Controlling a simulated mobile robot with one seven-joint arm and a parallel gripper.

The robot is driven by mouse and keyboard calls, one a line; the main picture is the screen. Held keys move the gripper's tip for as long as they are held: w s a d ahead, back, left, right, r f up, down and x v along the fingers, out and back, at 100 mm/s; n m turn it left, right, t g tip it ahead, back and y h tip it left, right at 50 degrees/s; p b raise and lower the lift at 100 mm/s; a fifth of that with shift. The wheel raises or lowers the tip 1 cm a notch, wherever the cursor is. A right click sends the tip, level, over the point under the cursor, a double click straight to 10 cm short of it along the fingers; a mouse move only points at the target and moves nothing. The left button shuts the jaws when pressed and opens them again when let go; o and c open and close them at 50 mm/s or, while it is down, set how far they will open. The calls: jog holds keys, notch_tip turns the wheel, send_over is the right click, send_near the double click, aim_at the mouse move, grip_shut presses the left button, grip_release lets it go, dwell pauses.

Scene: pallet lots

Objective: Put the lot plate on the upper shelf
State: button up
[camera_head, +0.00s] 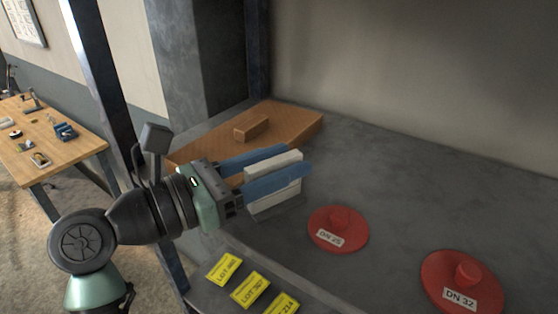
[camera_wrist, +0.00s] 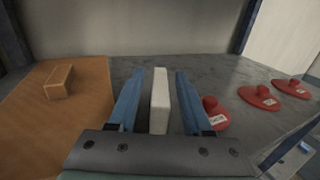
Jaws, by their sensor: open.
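A white upright plate (camera_head: 291,188) stands on the grey shelf surface (camera_head: 400,180) in the head view, with a grey foot or lower edge under it. It is most likely the lot plate; no writing on it is legible. My gripper (camera_head: 296,160) is open, with its blue fingers on either side of the plate. In the wrist view the plate (camera_wrist: 160,105) stands between the two fingers of my gripper (camera_wrist: 160,73), with a gap visible on each side. The fingers partly hide the plate in the head view.
Red knobbed discs marked DN 25 (camera_head: 338,232) and DN 32 (camera_head: 462,285) lie to the right. A brown board (camera_head: 290,125) with a small block (camera_head: 252,129) lies behind. Yellow LOT labels (camera_head: 250,289) are at the front, below. A dark post (camera_head: 100,80) rises at left.

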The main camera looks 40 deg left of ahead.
jog(key=shift+r, duration=0.25)
jog(key=shift+s+a+f, duration=0.2)
jog(key=shift+s, duration=0.1)
jog(key=b+v, duration=0.5)
jog(key=v, duration=0.6)
jog(key=shift+s, duration=0.2)
jog(key=shift+r, duration=0.1)
